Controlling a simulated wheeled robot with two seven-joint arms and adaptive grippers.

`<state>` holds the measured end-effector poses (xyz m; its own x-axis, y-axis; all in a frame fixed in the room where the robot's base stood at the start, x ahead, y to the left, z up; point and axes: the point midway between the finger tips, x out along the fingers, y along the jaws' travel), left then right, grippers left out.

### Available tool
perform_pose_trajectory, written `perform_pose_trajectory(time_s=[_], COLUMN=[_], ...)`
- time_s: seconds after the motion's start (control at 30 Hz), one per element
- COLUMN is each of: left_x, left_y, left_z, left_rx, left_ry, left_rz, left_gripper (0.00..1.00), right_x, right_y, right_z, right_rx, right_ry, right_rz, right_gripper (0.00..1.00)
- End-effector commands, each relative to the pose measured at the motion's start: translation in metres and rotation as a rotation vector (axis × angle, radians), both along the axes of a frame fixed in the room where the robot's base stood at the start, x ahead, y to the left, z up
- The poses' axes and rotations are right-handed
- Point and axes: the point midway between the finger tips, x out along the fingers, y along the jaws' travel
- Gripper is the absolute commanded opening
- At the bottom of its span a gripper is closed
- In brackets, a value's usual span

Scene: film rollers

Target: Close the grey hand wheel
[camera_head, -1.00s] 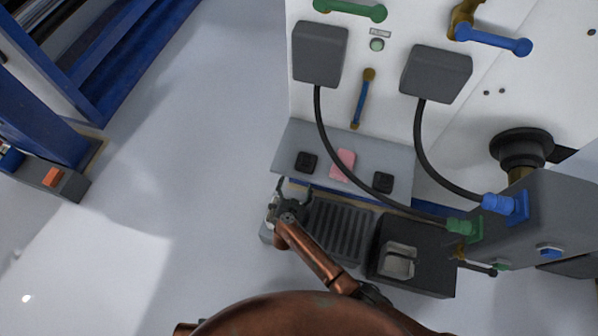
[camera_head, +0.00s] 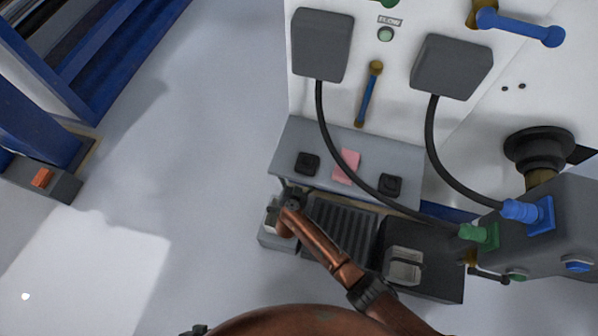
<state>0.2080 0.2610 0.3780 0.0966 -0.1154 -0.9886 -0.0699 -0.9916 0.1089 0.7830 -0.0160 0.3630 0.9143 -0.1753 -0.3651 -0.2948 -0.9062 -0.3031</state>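I cannot clearly make out a grey hand wheel. A dark, round, wheel-like fitting (camera_head: 538,145) sits on a brass stem at the right, but I cannot tell whether it is the hand wheel. My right gripper (camera_head: 287,196) is at the end of the copper arm that comes up from the lower right. It is at the left end of the dark ribbed grate, close under the front edge of the sloped grey shelf. Its fingers are small, dark and partly hidden, so their opening and any contact are unclear. My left gripper is not in view.
The grey shelf (camera_head: 330,137) carries two black knobs and a pink note (camera_head: 346,165). Black cables run from two grey boxes to green (camera_head: 478,235) and blue (camera_head: 527,212) connectors. A black box (camera_head: 437,270) stands right of the grate (camera_head: 342,228). The floor at left is open.

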Motion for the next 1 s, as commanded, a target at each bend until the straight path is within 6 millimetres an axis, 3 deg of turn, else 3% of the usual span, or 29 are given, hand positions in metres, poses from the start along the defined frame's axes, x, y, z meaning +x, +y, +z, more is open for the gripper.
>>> perform_pose_trajectory(time_s=[0.27, 0.87, 1.0], left_x=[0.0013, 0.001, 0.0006], left_y=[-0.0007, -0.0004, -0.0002], left_z=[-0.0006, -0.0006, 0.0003], left_rx=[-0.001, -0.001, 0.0], left_ry=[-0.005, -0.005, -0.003], left_rz=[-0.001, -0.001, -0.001], left_gripper=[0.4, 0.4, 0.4], right_x=[0.0006, 0.0003, 0.0002], right_y=[-0.0002, -0.0001, 0.0], right_z=[0.0003, -0.0001, 0.0002], right_rx=[0.0, 0.0, 0.002], right_ry=[0.0, 0.0, 0.0], right_rz=[0.0, 0.0, -0.001], right_gripper=[0.75, 0.34, 0.33])
